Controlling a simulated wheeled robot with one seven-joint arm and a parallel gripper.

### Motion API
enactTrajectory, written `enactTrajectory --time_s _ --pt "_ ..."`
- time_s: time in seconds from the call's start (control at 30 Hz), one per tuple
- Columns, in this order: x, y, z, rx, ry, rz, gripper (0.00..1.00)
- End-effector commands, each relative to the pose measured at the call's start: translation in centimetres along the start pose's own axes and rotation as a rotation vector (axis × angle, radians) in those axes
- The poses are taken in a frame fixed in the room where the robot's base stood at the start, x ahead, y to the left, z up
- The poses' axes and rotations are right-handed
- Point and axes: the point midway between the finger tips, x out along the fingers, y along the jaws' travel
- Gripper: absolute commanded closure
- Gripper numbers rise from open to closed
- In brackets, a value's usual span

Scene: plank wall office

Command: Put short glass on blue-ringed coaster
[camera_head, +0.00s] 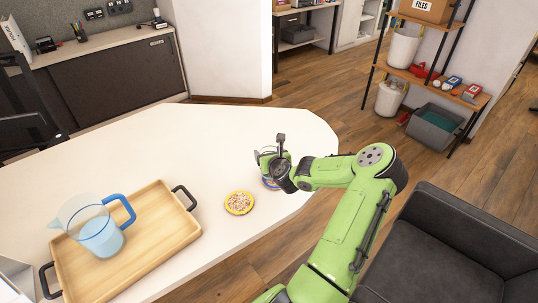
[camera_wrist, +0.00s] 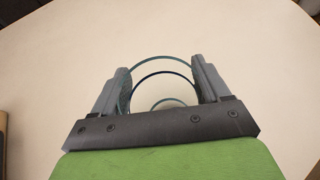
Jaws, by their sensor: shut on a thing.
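My gripper (camera_head: 272,160) is over the table near its right end, shut on the clear short glass (camera_wrist: 165,60). The wrist view shows the glass between both fingers of my gripper (camera_wrist: 165,88). In the head view the glass is mostly hidden by my gripper. The blue-ringed coaster (camera_head: 269,184) shows partly just below my gripper, with the rest hidden behind it. A dark blue arc shows through the glass in the wrist view. I cannot tell whether the glass touches the coaster.
A yellow-ringed coaster (camera_head: 240,203) lies left of and nearer than my gripper. A wooden tray (camera_head: 160,215) with dark handles holds a clear blue-handled pitcher (camera_head: 101,238) at the table's left. The white table (camera_head: 190,135) is bare behind them. A dark sofa (camera_head: 450,250) stands at right.

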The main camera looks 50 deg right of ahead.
Motion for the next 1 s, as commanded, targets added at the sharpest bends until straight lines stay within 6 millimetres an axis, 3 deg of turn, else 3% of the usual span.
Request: enactTrajectory --time_s 0.03,0.2,0.47,0.57,0.8,1.0 --pt "0.1 0.0 -0.1 0.0 0.0 0.0 0.21" --pt "0.0 0.0 -0.1 0.0 0.0 0.0 0.0" --pt "-0.4 0.0 0.2 -0.001 0.001 0.0 0.0" --pt "-2.3 -0.1 0.3 -0.002 0.002 0.0 0.0" --pt "-8.8 -0.1 0.2 -0.001 0.003 -0.002 0.0" --pt "-11.8 0.0 0.1 0.001 0.001 0.0 0.0"
